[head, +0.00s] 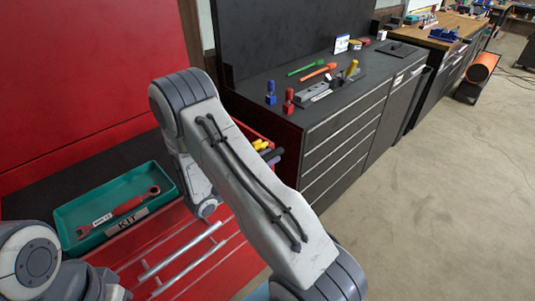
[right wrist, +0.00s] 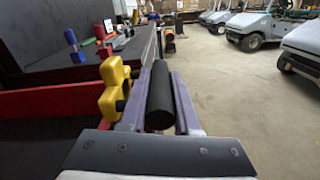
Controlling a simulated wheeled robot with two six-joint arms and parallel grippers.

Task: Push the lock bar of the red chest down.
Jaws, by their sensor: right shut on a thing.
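The red chest (head: 235,258) stands at the lower middle of the head view, with silver drawer handles on its front. My right gripper (head: 273,155) is at the chest's right side, partly hidden by my arm. In the right wrist view my right gripper (right wrist: 160,76) has its fingers on both sides of a black cylindrical grip (right wrist: 160,98), shut on it. The grip looks like part of the lock bar; its link to the chest is hidden. A yellow knobbly part (right wrist: 114,90) is just left of the fingers. My left gripper is out of view.
A green tray (head: 62,214) with a red wrench (head: 125,206) lies on the chest's dark top. A dark workbench (head: 345,110) with tools, including a red clamp-like piece (head: 288,101), stands beyond. Open floor (head: 430,210) lies to the right.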

